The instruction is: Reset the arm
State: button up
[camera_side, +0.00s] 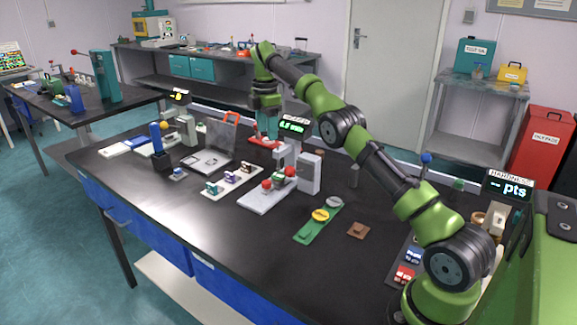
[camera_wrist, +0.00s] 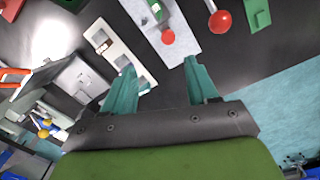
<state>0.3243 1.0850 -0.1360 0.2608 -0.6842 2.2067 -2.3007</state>
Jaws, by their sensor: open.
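My green arm reaches over the black bench in the side view, with my gripper (camera_side: 266,127) pointing down above the bench behind the middle instruments. In the wrist view my gripper (camera_wrist: 160,68) shows two teal fingers spread apart with nothing between them. A grey instrument with a green-lit display (camera_side: 293,126) and red knobs stands in front of my gripper in the side view. Its pale base plate (camera_wrist: 185,45) shows beyond the fingertips in the wrist view. The fingertips' height above the bench is hard to tell.
A white strip with several small clamps (camera_side: 232,182) lies left of the instrument. A grey case with an orange-edged lid (camera_side: 208,160) stands further left. A green strip with round samples (camera_side: 318,219) and a brown square (camera_side: 358,230) lie to the right. The front bench edge is mostly clear.

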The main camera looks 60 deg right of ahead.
jog(key=s+a+r+m+t+y, duration=0.1)
jog(key=s+a+m, duration=0.7)
jog(key=s, duration=0.8)
jog(key=s+a+r+m+t+y, duration=0.1)
jog(key=s+a+r+m+t, duration=0.2)
jog(key=s+a, duration=1.2)
jog(key=shift+s+a+m+t, duration=0.35)
jog(key=shift+m+t, duration=1.15)
jog(key=shift+m, duration=1.6)
